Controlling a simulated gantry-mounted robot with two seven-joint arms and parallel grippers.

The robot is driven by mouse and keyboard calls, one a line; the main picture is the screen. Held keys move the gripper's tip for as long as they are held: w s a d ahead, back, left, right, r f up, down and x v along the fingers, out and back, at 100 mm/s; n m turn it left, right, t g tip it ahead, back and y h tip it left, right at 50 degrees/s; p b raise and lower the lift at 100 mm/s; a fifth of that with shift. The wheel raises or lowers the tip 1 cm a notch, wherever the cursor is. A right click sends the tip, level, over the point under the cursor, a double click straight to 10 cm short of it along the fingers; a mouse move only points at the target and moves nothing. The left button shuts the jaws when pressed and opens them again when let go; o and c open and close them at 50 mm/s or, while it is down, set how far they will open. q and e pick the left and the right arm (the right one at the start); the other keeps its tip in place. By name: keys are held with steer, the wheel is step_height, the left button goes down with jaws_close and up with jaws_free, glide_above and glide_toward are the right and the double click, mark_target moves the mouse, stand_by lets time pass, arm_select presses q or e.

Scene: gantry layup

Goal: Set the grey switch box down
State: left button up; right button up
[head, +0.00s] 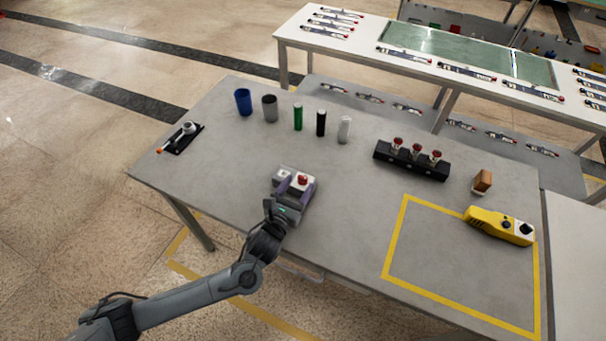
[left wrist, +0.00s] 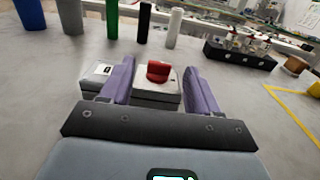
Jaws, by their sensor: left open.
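My right gripper is in neither view.
Blue (head: 243,102) and grey (head: 270,108) cups and green (head: 298,117), black (head: 321,123) and white (head: 345,130) cylinders stand behind the box. A black rack (head: 412,161) with red-topped parts, a brown block (head: 482,181) and a yellow device (head: 499,226) are at right. The yellow-outlined area (head: 450,260) is mostly clear.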

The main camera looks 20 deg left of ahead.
arm_select(q)
steer(key=s, duration=0.4)
steer(key=s+p, duration=0.1)
steer(key=s, duration=0.1)
steer(key=shift+s+a, duration=0.2)
steer(key=shift+a, duration=0.05)
steer(key=shift+r, duration=0.1)
